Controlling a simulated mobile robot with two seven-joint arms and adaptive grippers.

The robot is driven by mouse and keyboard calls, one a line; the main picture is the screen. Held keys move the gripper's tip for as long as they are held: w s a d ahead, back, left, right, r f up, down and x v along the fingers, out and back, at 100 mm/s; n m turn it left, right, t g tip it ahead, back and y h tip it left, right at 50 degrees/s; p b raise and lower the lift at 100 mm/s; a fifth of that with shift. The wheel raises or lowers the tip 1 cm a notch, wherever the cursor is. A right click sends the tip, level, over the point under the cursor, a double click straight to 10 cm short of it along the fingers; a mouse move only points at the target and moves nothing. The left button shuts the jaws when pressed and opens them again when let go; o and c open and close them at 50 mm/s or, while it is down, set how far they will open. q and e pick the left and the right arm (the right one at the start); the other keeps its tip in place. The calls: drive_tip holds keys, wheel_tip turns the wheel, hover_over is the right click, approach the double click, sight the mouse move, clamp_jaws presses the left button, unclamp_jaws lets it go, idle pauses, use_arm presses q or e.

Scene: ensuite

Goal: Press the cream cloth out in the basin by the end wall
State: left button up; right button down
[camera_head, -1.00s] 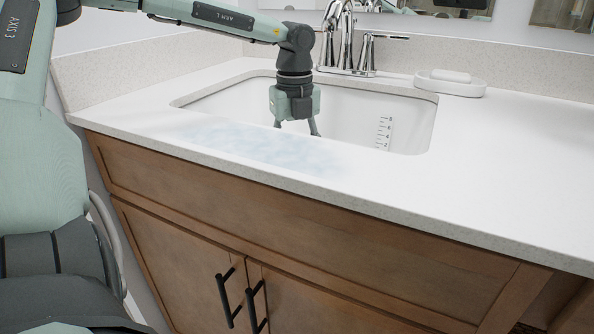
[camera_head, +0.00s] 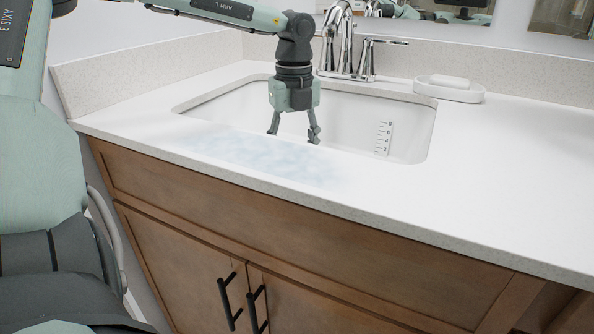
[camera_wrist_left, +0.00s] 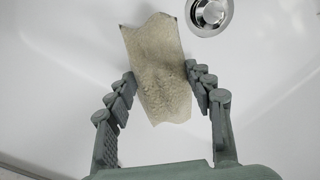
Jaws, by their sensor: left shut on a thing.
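The cream cloth (camera_wrist_left: 158,70) shows in the left wrist view as a crumpled, upright strip between my left fingertips (camera_wrist_left: 161,75), near the drain. My left gripper (camera_head: 293,138) is shut on it, with a finger against each side. In the head view the gripper points down into the white basin (camera_head: 350,110); the cloth is hidden there, behind the basin's front edge. My right gripper is not in view.
The metal drain (camera_wrist_left: 211,14) lies beyond the cloth. A chrome tap (camera_head: 345,45) stands behind the basin. A white soap dish (camera_head: 448,90) sits to its right. A pale bluish patch (camera_head: 255,155) covers the front counter. The right counter is clear.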

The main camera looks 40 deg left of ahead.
use_arm(q)
wheel_tip(320, 180, up, 17)
drive_tip(key=p, duration=0.8)
drive_tip(key=shift+p, duration=0.4)
drive_tip(key=shift+w, duration=0.1)
